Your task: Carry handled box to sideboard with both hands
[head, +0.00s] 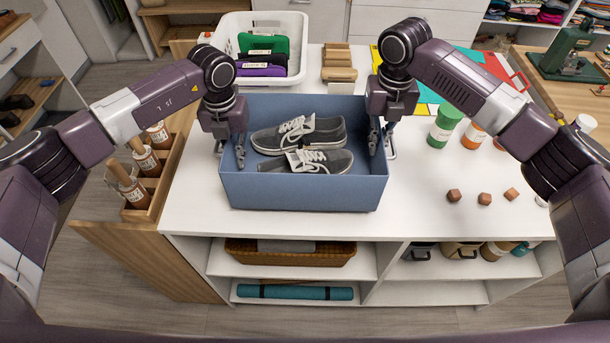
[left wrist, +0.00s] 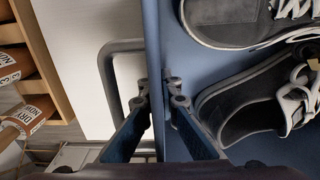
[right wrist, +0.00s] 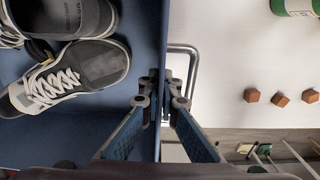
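The handled box (head: 304,192) is blue and open-topped, and it stands on the white sideboard top. A pair of grey shoes with white laces (head: 300,134) lies in it. My left gripper (head: 230,150) straddles the box's left wall (left wrist: 153,40), one finger inside and one outside, closed on the wall. A grey bar handle (left wrist: 108,75) shows outside that wall. My right gripper (head: 381,138) straddles the right wall (right wrist: 166,40) the same way, its tips close against the wall by the other bar handle (right wrist: 192,65).
A white basket (head: 262,75) and wooden blocks (head: 338,66) stand behind the box. Bottles (head: 443,127) and small brown cubes (head: 484,198) are to the right. A wooden rack of bottles (head: 150,185) is at left. Bare top lies in front of the box.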

